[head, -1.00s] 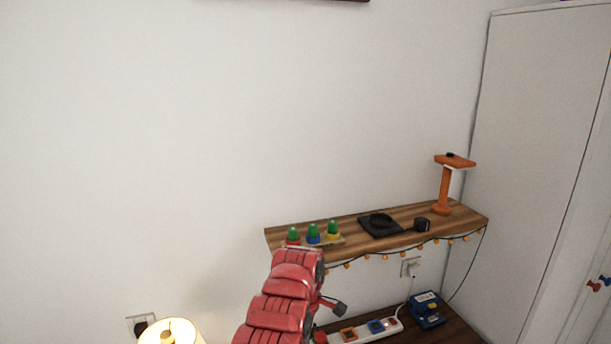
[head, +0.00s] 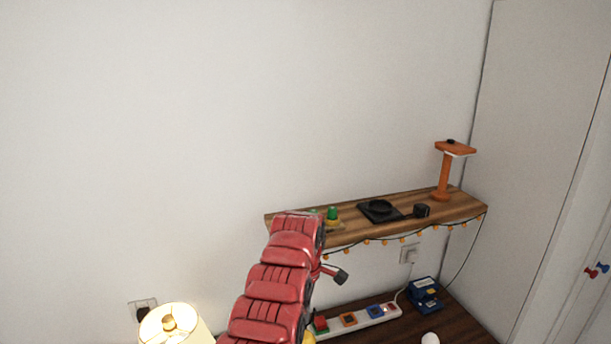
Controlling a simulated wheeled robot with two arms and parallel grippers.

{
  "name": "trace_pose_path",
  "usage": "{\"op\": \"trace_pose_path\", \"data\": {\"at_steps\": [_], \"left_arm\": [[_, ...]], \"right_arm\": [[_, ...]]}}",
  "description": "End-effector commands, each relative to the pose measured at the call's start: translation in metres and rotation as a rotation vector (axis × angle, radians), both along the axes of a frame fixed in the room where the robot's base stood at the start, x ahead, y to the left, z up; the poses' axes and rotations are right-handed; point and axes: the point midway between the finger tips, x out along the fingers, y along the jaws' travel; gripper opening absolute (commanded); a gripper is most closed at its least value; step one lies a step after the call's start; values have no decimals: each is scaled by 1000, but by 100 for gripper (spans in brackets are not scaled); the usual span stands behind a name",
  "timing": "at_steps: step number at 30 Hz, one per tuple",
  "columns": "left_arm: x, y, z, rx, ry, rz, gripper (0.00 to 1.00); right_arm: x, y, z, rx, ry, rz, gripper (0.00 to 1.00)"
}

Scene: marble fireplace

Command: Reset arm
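My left arm, red and segmented, rises from the bottom middle of the head view to the left end of the wooden shelf. Its gripper (head: 333,275) shows only as a small dark piece sticking out to the right of the arm, just below the shelf. I cannot make out whether the fingers are open or shut, and I see nothing held there. My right gripper is not in view.
The wall shelf (head: 455,208) carries green-topped buttons (head: 332,213), partly hidden by my arm, a black pad (head: 380,211) and an orange stand (head: 443,180). Below are a power strip (head: 361,318), blue boxes (head: 425,291) and a dark table (head: 458,325). A lit lamp (head: 170,325) stands lower left.

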Motion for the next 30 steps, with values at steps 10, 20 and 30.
{"op": "trace_pose_path", "data": {"at_steps": [10,20,30], "left_arm": [[0,1,9,1,1,1,0],[0,0,55,1,0,1,0],[0,0,95,1,0,1,0]], "right_arm": [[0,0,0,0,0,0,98],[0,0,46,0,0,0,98],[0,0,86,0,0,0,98]]}}
